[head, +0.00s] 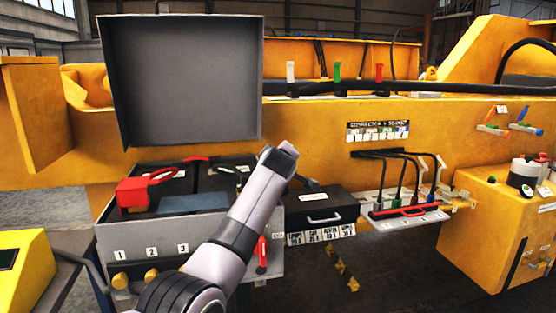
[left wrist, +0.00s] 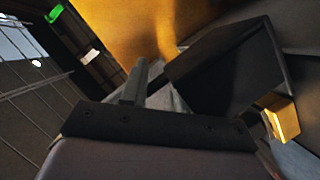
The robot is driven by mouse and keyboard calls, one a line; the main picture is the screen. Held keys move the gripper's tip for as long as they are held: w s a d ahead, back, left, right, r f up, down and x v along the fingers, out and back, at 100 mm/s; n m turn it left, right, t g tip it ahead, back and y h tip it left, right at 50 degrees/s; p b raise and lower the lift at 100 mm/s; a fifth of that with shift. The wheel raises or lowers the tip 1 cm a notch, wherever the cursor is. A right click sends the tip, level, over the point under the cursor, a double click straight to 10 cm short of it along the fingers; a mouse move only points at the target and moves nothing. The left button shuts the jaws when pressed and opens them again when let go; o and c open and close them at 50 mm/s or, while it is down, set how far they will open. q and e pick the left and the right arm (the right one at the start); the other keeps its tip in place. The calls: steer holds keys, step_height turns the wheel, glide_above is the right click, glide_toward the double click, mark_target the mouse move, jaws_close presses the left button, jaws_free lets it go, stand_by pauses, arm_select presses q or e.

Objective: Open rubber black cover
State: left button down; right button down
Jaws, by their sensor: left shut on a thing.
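The black cover (head: 318,212) looks like a dark box-shaped piece with a handle on its front, in the middle of the head view. My left arm comes up from the bottom, and its dark gripper (head: 306,183) is at the cover's back left edge, partly hidden by the wrist. In the left wrist view, the gripper fingers (left wrist: 150,88) are close together at the near corner of a dark box-like piece (left wrist: 228,72), apparently the cover. The fingers are shut on its edge; the exact contact is hard to see. My right gripper is not in view.
An open grey lid (head: 180,80) stands over a grey box (head: 190,262) holding a red tool (head: 143,190). A shelf with black cables and a red bar (head: 400,212) is to the right. A yellow cabinet (head: 480,230) stands further right. Yellow machine bodywork runs behind.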

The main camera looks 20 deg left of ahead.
arm_select(q)
steer(key=c, duration=1.3)
jaws_free()
steer(key=shift+w+d+f+h, duration=0.1)
steer(key=shift+d+f+h, duration=0.15)
steer(key=shift+d, duration=0.35)
steer(key=shift+w, duration=0.15)
steer(key=shift+a+r, duration=0.1)
steer(key=b+v, duration=0.1)
steer(key=v, duration=0.6)
